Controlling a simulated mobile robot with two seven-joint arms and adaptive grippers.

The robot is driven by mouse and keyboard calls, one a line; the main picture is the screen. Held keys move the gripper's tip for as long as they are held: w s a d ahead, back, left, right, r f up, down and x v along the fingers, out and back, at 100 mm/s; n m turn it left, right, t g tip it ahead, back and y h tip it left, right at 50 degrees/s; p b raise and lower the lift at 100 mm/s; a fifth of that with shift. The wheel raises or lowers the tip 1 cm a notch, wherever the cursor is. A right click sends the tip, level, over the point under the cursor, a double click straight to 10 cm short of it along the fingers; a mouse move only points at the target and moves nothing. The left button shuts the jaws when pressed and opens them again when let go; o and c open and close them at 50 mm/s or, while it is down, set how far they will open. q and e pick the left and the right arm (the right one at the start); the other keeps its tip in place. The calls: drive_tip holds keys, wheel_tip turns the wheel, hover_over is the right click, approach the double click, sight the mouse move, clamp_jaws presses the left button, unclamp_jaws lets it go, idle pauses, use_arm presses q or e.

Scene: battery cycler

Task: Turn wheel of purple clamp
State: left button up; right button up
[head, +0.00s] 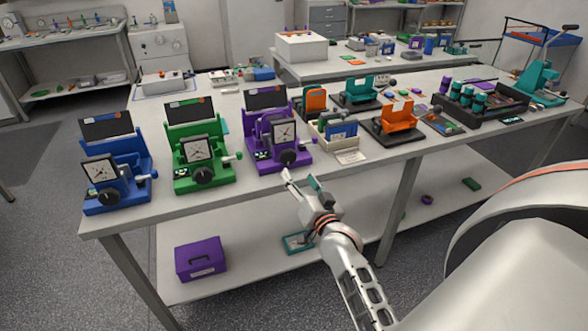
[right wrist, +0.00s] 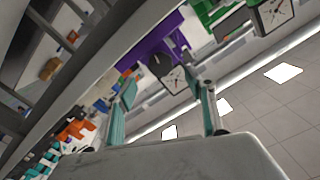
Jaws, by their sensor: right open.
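The purple clamp (head: 262,143) stands upright on the bench near its front edge, third in a row of similar devices. My left gripper is out of view.
A green device (head: 197,160) and a blue device (head: 113,180) stand left of the purple clamp. A lower shelf holds a purple box (head: 200,259).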

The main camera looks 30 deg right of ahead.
drive_tip(key=v, duration=0.3)
drive_tip(key=shift+s, duration=0.3)
idle(0.5)
